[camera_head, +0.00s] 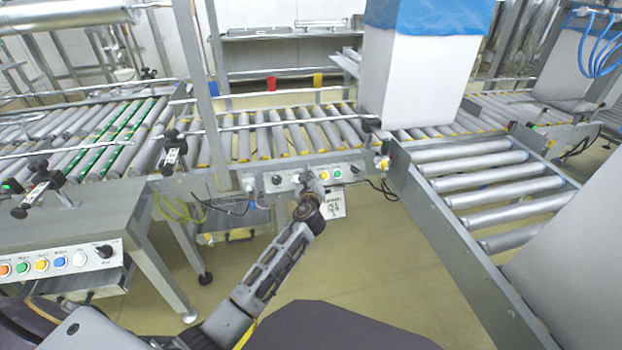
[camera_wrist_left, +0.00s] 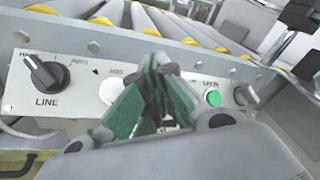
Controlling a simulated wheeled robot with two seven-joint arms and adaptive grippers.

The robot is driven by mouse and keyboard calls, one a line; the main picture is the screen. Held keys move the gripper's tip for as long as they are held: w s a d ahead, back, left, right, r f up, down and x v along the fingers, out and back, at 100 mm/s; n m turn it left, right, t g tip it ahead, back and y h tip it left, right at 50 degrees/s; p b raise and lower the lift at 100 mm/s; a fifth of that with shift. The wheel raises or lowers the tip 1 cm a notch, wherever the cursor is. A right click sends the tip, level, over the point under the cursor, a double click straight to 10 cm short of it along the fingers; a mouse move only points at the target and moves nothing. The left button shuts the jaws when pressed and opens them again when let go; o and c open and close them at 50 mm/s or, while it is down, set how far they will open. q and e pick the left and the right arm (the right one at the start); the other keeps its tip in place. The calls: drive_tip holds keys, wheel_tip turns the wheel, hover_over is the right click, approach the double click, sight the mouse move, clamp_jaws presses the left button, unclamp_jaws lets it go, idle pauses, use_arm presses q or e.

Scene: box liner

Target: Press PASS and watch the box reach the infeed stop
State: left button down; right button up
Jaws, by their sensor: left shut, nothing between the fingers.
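The control panel (camera_head: 288,181) is on the near side of the roller conveyor. My left gripper (camera_head: 311,186) is in front of it, shut and empty. In the wrist view its green-padded fingertips (camera_wrist_left: 158,72) cover the middle of the panel, between a white JOG button (camera_wrist_left: 113,91) and a green button (camera_wrist_left: 213,97). No PASS label is readable; whether the tips touch a button cannot be told. In the head view a yellow button (camera_head: 325,175) shows just right of the gripper. A tall white box (camera_head: 415,82) with a blue liner (camera_head: 430,14) stands on the conveyor. My right gripper is out of view.
A black LINE knob (camera_wrist_left: 45,73) is at the panel's left end. Another button panel (camera_head: 65,265) is at lower left. Rollers left of the lined box are clear.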

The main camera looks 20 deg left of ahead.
use_arm(q)
drive_tip(key=shift+w+a+f, duration=0.15)
drive_tip(key=shift+w+f, duration=0.1)
drive_tip(key=shift+f, duration=0.05)
idle(0.8)
